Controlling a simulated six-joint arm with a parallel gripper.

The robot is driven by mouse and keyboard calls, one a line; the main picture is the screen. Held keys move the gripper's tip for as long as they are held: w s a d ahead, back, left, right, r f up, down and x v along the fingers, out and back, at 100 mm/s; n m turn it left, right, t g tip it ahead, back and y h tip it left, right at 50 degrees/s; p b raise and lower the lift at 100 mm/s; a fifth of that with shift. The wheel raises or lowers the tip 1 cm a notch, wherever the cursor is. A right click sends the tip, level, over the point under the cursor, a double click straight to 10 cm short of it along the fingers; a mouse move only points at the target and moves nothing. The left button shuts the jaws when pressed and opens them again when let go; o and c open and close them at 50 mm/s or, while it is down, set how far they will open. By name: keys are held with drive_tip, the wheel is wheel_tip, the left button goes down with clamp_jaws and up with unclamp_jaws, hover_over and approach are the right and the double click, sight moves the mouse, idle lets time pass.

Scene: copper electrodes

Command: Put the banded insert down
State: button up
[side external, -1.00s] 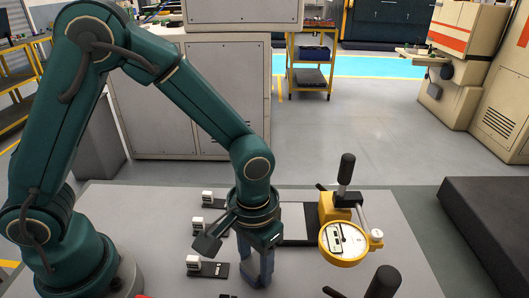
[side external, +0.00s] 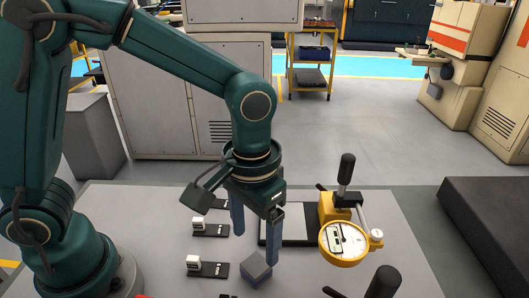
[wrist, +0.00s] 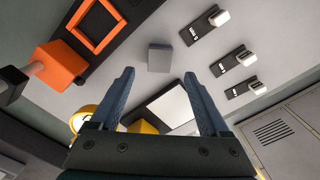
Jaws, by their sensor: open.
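A plain grey block (side external: 256,268) stands on the grey table in the side view, near the front black holder. It also shows in the wrist view (wrist: 159,58), just beyond the fingertips. I see no band on its visible faces. My gripper (side external: 255,249) is above the table with its blue fingers spread apart and nothing between them. In the side view one finger overlaps the block's edge, so the exact gap is hard to judge. The wrist view shows my gripper (wrist: 159,73) wide open.
Several black holders with white pieces stand left of the block, including the front one (side external: 208,268). A black-bordered pale plate (side external: 300,225) lies behind. A yellow dial gauge (side external: 343,242) stands at right. The wrist view shows an orange square frame (wrist: 97,27) on a dark base.

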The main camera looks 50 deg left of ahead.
sight(256, 264)
drive_tip(key=s+a+r+t, duration=0.2)
drive_tip(key=a+r, duration=0.2)
drive_tip(key=r, duration=0.4)
drive_tip(key=s+a+t, duration=0.3)
drive_tip(key=s+a, duration=0.1)
drive_tip(key=a, duration=0.2)
drive_tip(key=shift+s+a+f+t, duration=0.15)
drive_tip(key=shift+s+a+t, duration=0.1)
drive_tip(key=shift+t, duration=0.05)
